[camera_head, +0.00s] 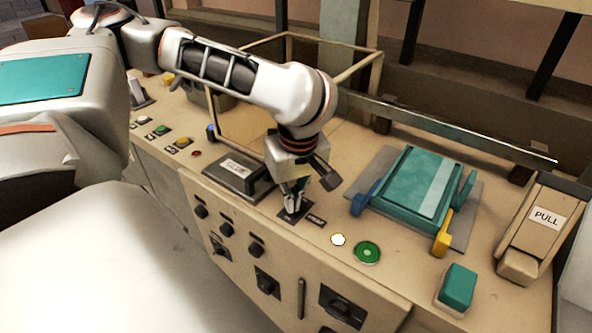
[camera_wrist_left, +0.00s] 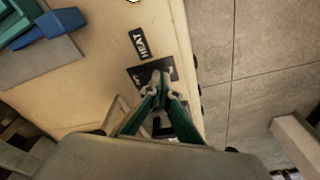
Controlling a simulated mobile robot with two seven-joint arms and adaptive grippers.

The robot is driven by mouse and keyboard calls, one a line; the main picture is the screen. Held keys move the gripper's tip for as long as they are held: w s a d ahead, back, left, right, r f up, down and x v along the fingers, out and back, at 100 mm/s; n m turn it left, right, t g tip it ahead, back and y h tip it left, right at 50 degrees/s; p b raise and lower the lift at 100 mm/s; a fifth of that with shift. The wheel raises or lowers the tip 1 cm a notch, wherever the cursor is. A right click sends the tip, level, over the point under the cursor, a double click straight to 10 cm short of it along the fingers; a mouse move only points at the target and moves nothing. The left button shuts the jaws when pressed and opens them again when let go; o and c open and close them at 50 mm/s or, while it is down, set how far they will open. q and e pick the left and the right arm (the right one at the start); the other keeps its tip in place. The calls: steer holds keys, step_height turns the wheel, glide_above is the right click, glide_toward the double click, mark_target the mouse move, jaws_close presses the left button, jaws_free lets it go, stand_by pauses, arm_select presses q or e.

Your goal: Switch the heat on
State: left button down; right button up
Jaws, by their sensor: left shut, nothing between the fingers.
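The heat switch sits on a small dark plate (camera_head: 294,212) on top of the beige console, beside a dark label. In the left wrist view the label reads HEAT (camera_wrist_left: 143,43) and lies just beyond the switch plate (camera_wrist_left: 143,75). My left gripper (camera_head: 291,205) points down at this plate with its fingers shut and nothing between them. In the left wrist view its fingertips (camera_wrist_left: 161,72) lie over the plate and hide most of the switch, so its position cannot be told. Contact cannot be told either. My right gripper is not in view.
A glue box (camera_head: 238,178) stands left of my gripper. A teal press (camera_head: 415,183) with blue and yellow tabs stands to the right. A green round button (camera_head: 367,253), a white button (camera_head: 338,239), a teal block (camera_head: 457,288) and a PULL lever (camera_head: 530,230) are also on the console.

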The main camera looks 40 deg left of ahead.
arm_select(q)
steer(key=shift+r, duration=3.45)
